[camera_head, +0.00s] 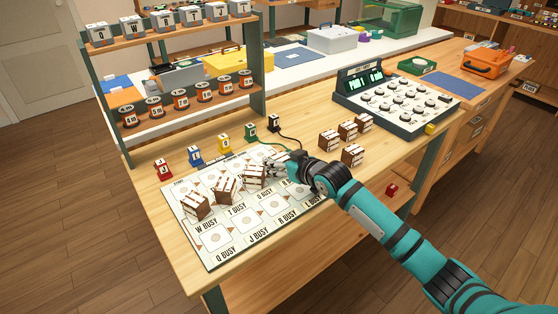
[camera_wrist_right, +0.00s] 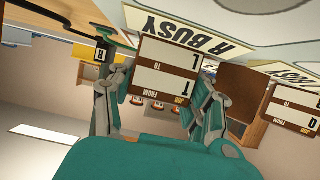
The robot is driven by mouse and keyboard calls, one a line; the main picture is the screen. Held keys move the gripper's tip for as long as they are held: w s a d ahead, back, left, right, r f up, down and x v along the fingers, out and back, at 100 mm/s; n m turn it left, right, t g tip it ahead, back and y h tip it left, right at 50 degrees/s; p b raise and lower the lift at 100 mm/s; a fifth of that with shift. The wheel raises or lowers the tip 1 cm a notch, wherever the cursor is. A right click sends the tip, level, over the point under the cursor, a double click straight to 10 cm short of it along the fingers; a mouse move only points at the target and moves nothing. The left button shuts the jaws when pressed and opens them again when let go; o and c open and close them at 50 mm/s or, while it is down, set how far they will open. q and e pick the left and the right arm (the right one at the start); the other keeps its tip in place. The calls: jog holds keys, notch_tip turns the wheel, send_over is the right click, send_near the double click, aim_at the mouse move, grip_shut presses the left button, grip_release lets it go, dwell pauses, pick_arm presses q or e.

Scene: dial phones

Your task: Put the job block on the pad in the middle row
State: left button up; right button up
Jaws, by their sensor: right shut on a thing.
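My right gripper (camera_head: 282,166) is over the right part of the white board (camera_head: 208,258). In the wrist view its fingers (camera_wrist_right: 160,100) are shut on a brown and white job block (camera_wrist_right: 165,75) marked L and T. In the head view this block is mostly hidden by the gripper. The block is close to the board; I cannot tell whether it touches. Other job blocks stand on the board to the left: one at the left (camera_head: 196,206), one in the middle (camera_head: 227,188), one nearest the gripper (camera_head: 255,177). My left gripper is not in view.
Several job blocks (camera_head: 329,139) stand right of the gripper. Behind the board are red (camera_head: 162,169), blue (camera_head: 195,156), yellow (camera_head: 223,144), green (camera_head: 250,132) and black (camera_head: 273,124) jacks; cords run near the gripper. A dial console (camera_head: 400,96) stands at the back right.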

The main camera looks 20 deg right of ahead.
jog(key=o, duration=1)
jog(key=shift+r, duration=0.1)
jog(key=v, duration=1.2)
jog(key=shift+p, duration=0.3)
